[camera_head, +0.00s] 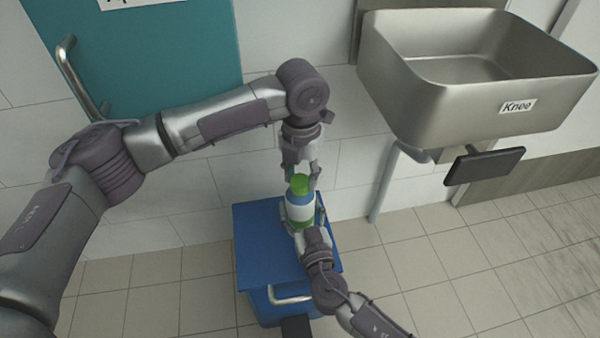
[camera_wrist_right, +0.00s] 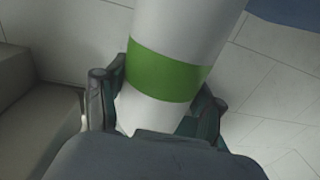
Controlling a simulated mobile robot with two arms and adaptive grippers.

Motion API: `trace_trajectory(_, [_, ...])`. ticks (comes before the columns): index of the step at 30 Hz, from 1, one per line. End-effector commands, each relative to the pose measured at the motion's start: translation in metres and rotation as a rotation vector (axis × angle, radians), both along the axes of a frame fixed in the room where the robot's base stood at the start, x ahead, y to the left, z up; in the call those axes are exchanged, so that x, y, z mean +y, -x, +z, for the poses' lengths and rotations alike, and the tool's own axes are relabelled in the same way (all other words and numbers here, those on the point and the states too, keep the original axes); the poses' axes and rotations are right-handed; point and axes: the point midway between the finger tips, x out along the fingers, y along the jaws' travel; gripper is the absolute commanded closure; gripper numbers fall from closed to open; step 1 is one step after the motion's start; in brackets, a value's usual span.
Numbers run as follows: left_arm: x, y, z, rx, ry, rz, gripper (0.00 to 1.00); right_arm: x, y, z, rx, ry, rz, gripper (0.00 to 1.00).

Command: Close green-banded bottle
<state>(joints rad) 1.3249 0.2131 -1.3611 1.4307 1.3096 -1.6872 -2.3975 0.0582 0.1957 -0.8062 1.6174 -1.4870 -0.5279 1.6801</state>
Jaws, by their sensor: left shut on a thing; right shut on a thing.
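The green-banded bottle (camera_head: 300,208) is white with a green cap (camera_head: 300,184) on top, and stands roughly upright over the blue cabinet. My right gripper (camera_head: 306,226) is shut around the lower part of the bottle. In the right wrist view the bottle's green band (camera_wrist_right: 166,70) shows, with the right gripper's fingers (camera_wrist_right: 158,102) on both sides of its lower body. My left gripper (camera_head: 304,172) comes down from above and is shut on the green cap. It cannot be told whether the cap is fully seated on the bottle.
The blue cabinet (camera_head: 258,225) with a silver handle stands below the bottle against the tiled wall. A steel sink (camera_head: 455,110) with a "Knee" label and a dark pad (camera_head: 485,166) is at the right. A teal door (camera_head: 150,60) is at the upper left. The floor at right is clear.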

Motion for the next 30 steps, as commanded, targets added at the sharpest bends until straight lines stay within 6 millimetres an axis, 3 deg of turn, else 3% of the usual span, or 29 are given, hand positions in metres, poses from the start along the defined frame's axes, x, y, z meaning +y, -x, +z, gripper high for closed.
trace_trajectory(3, [-0.0014,0.0009,0.0002,0.000,0.001,-0.250,0.69,0.0000,0.0001,-0.0006,0.001,0.000,0.000,1.00])
trace_trajectory(9, [-0.0020,0.0016,0.0001,0.000,0.001,-0.512,0.69,-0.0001,0.0002,-0.0007,0.002,0.001,0.000,1.00])
trace_trajectory(20, [-0.0020,0.0016,0.0002,0.000,0.000,-0.553,0.69,-0.0002,0.0001,-0.0009,0.002,0.001,0.000,1.00])
trace_trajectory(21, [-0.0020,0.0016,0.0002,0.000,0.000,-0.552,0.52,-0.0002,0.0001,-0.0009,0.002,0.001,0.000,1.00])
trace_trajectory(24, [-0.0020,0.0016,0.0002,0.000,0.000,-0.552,0.35,-0.0002,0.0001,-0.0009,0.002,0.001,0.000,1.00])
trace_trajectory(30, [-0.0019,0.0016,0.0000,0.000,0.000,-0.551,0.34,-0.0002,0.0001,-0.0008,0.002,0.001,0.000,1.00])
